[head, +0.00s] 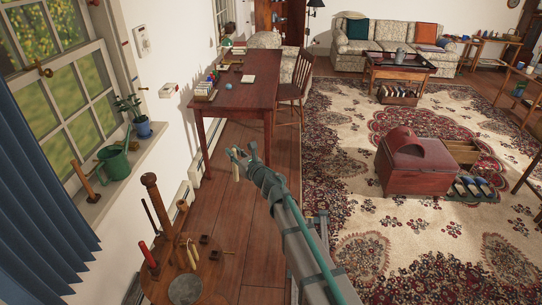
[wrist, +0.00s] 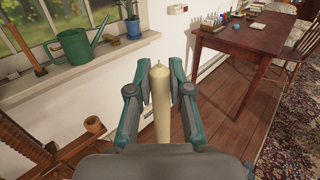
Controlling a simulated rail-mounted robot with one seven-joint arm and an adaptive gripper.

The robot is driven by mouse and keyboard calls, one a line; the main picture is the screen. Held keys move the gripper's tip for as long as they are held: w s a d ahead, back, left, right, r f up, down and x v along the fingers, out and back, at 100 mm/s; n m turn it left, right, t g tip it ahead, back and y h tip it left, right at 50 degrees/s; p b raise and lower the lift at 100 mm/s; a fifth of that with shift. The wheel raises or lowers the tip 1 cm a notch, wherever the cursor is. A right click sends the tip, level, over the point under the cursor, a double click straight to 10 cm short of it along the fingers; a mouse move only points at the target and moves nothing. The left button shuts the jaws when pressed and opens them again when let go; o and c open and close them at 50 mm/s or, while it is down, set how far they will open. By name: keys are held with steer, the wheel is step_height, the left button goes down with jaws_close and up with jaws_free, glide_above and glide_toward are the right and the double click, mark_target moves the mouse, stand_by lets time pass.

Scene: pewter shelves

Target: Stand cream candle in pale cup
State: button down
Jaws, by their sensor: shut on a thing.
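The cream candle (wrist: 161,110) is upright between the two fingers of my gripper (wrist: 160,80) in the wrist view, its wick at the top. In the head view my gripper (head: 240,157) is shut on this candle (head: 236,173), in the air left of the desk's front leg and beyond the round wooden table (head: 224,278). A small tan cup-like piece (wrist: 95,124), possibly the pale cup, is at the left of the wrist view, apart from the candle. A similar piece (head: 182,205) is at the far side of the round table.
The round table also bears a tall wooden post, a red candle (head: 148,254), other cream sticks (head: 191,252), small dark cups (head: 214,254) and a grey disc (head: 185,289). A windowsill with a green watering can (head: 114,161) is left; a desk (head: 240,95) stands beyond.

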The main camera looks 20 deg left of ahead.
steer(key=s+a+n+g+y, duration=0.1)
steer(key=s+a+n+g, duration=0.15)
steer(key=a, duration=0.45)
steer(key=s+a+f+n+g+y, duration=0.1)
steer(key=s+a+n+g, duration=0.1)
steer(key=s+a+g, duration=0.35)
steer(key=s+a+n+g+y, duration=0.1)
steer(key=s+a+n, duration=0.1)
steer(key=a, duration=0.7)
step_height(320, 180, down, 7)
steer(key=b, duration=0.3)
steer(key=shift+w+d+r, duration=0.15)
steer(key=shift+w+d, duration=0.05)
steer(key=shift+d+b, duration=0.1)
steer(key=shift+b, duration=0.85)
steer(key=shift+f+b, duration=1.5)
steer(key=shift+b, duration=0.2)
stand_by(1.5)
stand_by(0.5)
steer(key=c, duration=1)
jaws_free()
